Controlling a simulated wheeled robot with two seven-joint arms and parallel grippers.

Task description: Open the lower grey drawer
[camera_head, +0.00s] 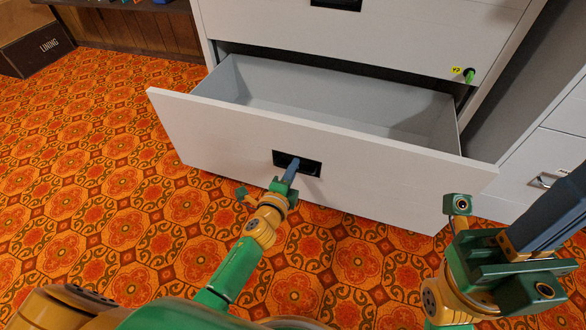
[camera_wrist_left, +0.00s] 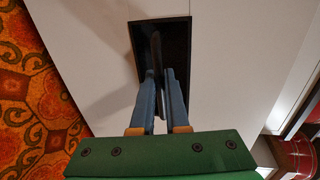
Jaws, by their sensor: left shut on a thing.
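The lower grey drawer (camera_head: 220,130) is pulled well out of the cabinet in the head view, and its inside looks empty. Its front has a dark recessed handle (camera_head: 310,167), which also shows in the left wrist view as a black recess (camera_wrist_left: 178,50). My left gripper (camera_head: 292,168) has its blue fingers in this recess, shut on the handle's edge. In the left wrist view the left gripper's fingers (camera_wrist_left: 160,82) stand close together around a thin dark strip. My right gripper (camera_head: 560,212) is at the right, apart from the drawer, with its fingertips partly out of frame.
The upper drawer front (camera_head: 400,35) is closed, with a green key (camera_head: 469,75) and a yellow tag at its right. A white cabinet (camera_head: 540,165) stands at the right. A dark box (camera_head: 35,45) is at the far left. The patterned floor (camera_head: 100,160) is clear at the left.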

